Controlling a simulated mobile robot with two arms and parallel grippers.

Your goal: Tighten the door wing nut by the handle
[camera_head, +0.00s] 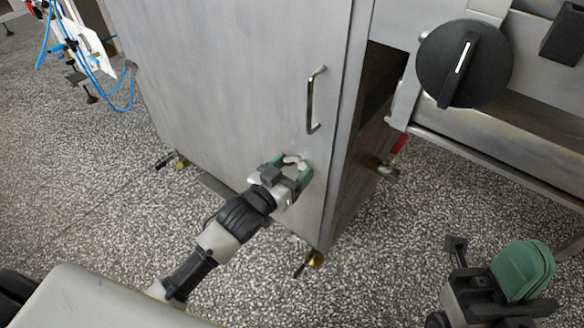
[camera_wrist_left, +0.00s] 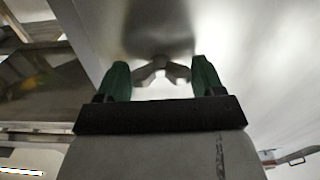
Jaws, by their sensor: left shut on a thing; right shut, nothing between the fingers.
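The pale metal wing nut (camera_head: 294,160) is on the grey steel door (camera_head: 230,75), just below and left of the bar handle (camera_head: 311,100). My left gripper (camera_head: 292,168) reaches up to the door face and is shut on the wing nut. In the left wrist view the two wings of the wing nut (camera_wrist_left: 160,69) show between the green fingers of my left gripper (camera_wrist_left: 162,80). Its mount behind the wings is hard to make out. My right gripper (camera_head: 522,270) is at the lower right, shut and empty, away from the door.
A black round knob (camera_head: 464,63) with a white mark is on the steel machine at the right. A red-handled valve (camera_head: 399,145) sits low beside the cabinet. A white stand with blue hoses (camera_head: 75,45) is at the upper left. Speckled floor (camera_head: 90,190) is open at left.

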